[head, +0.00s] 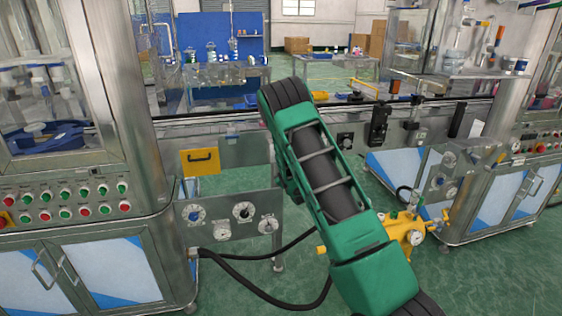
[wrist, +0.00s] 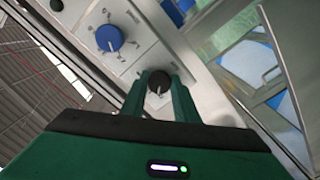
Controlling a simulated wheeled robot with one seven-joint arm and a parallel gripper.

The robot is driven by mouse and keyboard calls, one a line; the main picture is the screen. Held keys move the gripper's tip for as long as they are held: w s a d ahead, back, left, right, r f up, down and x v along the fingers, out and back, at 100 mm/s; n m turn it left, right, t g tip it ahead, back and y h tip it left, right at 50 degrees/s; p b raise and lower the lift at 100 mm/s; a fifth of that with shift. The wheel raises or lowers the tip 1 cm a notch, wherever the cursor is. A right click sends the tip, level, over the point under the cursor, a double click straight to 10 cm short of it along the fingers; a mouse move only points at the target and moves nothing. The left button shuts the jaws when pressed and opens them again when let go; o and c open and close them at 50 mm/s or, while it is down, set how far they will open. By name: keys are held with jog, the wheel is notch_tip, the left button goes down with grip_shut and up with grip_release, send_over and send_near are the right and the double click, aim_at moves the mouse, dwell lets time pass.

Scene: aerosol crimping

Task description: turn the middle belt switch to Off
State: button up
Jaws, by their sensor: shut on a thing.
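In the wrist view my gripper (wrist: 160,84) has its two green fingers on either side of a round black knob (wrist: 159,81) with a light pointer mark, and is shut on it. The knob sits on a pale metal panel (wrist: 132,58), with its lower part close to the fingers. Printed labels around it are too small to read, so I cannot tell its setting or confirm that it is the middle belt switch. In the head view my green arm crosses the middle and my gripper is hidden.
A blue knob (wrist: 110,38) sits beside the gripped one. In the head view, a panel with dials (head: 243,211) and a yellow plate (head: 200,161) stand left of my arm. A yellow valve unit (head: 408,232) and black hose (head: 262,295) are near it.

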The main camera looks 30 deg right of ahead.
jog(key=shift+a+f+n, duration=0.1)
jog(key=shift+a+n, duration=0.15)
jog(key=shift+n, duration=0.65)
jog(key=o, duration=1.1)
jog(key=shift+c, duration=0.2)
jog(key=shift+d, duration=0.1)
jog(key=v, duration=1)
jog(key=shift+s, duration=0.3)
